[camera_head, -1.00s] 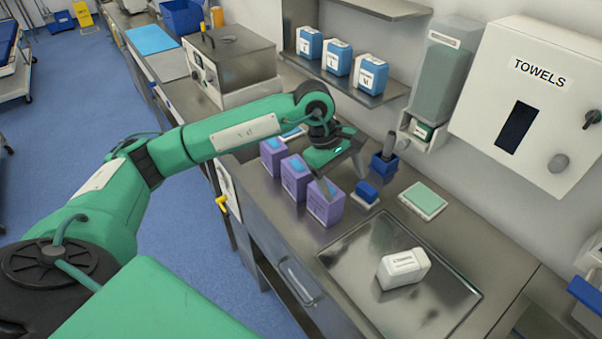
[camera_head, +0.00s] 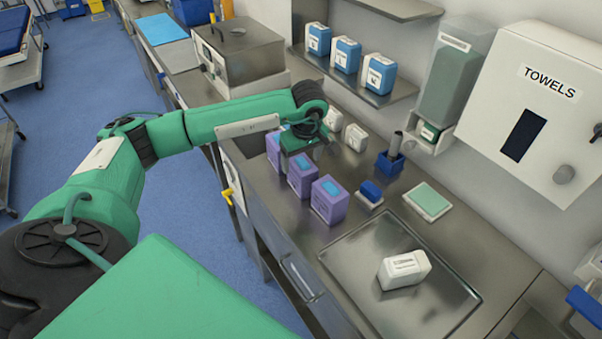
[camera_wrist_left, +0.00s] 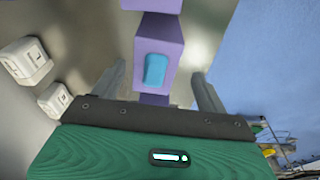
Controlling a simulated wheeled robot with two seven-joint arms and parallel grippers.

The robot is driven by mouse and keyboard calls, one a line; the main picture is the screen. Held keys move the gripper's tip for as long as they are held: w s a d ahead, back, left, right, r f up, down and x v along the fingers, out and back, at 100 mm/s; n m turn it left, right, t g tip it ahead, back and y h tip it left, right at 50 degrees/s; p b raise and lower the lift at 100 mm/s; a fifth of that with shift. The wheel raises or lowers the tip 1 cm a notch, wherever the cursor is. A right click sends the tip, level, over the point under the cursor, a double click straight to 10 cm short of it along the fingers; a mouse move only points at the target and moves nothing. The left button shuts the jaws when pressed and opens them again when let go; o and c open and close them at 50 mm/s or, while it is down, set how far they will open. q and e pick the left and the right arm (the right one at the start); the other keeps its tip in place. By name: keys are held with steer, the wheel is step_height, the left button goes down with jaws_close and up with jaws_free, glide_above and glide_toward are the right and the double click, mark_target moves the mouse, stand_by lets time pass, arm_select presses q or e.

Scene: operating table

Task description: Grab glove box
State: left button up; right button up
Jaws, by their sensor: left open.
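Three purple boxes with light blue tops stand in a row on the steel counter: a near one (camera_head: 329,200), a middle one (camera_head: 303,178) and a far one partly hidden by my arm. I take these as the glove boxes. My left gripper (camera_head: 302,160) is over the far end of the row, its fingers mostly hidden in the head view. In the left wrist view, its fingers (camera_wrist_left: 157,72) are spread, with a purple box (camera_wrist_left: 172,40) showing between and beyond them. I cannot tell whether they touch it. My right gripper is not in view.
Two small white boxes (camera_head: 355,137) stand behind the row. A blue sponge-like item (camera_head: 370,191), a blue holder (camera_head: 389,162) and a green pad (camera_head: 428,201) lie to the right. A steel tray (camera_head: 350,255) holds a white pack (camera_head: 404,270). Blue boxes (camera_head: 347,55) stand on the shelf.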

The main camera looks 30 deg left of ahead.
mark_target(302, 163)
arm_select(q)
steer(key=shift+w+f, duration=0.1)
steer(key=shift+f, duration=0.15)
steer(key=f, duration=0.1)
steer(key=f+p, duration=0.2)
steer(key=shift+w+a+f, duration=0.2)
steer(key=shift+w+a, duration=0.1)
steer(key=shift+w, duration=0.05)
steer(key=shift+f+p, duration=0.35)
steer(key=shift+f, duration=0.25)
steer(key=shift+f+b, duration=0.25)
steer(key=shift+b, duration=0.3)
steer(key=shift+c, duration=0.2)
steer(key=shift+w, duration=0.1)
steer(key=c, duration=1.1)
